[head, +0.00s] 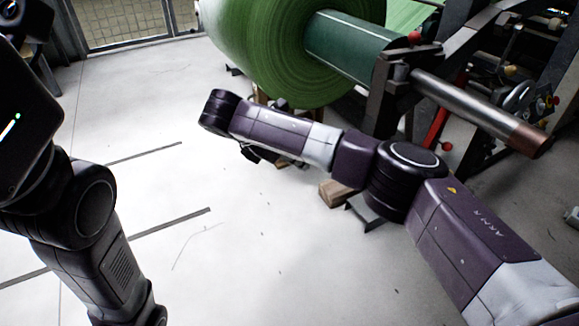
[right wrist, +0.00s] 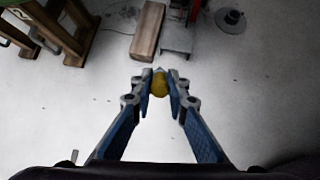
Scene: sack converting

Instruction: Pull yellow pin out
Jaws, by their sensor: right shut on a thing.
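In the right wrist view, the yellow pin (right wrist: 159,84) shows as a rounded yellow piece between the two fingertips of my right gripper (right wrist: 160,90). The fingers are shut on it, and bare pale floor shows around and below it. I see no other part touching the pin. In the head view, my right gripper (head: 262,153) is small, dark and partly hidden under my wrist, in front of the green roll, and the pin cannot be made out there. My left arm stands at the left edge, and its fingers do not show.
A large green roll (head: 270,50) hangs on a steel shaft (head: 460,97) in a dark machine frame. A red lever (head: 435,129) is below the shaft. A wooden block (right wrist: 147,31) lies beside a metal plate (right wrist: 178,38) on the floor. The floor at left is clear.

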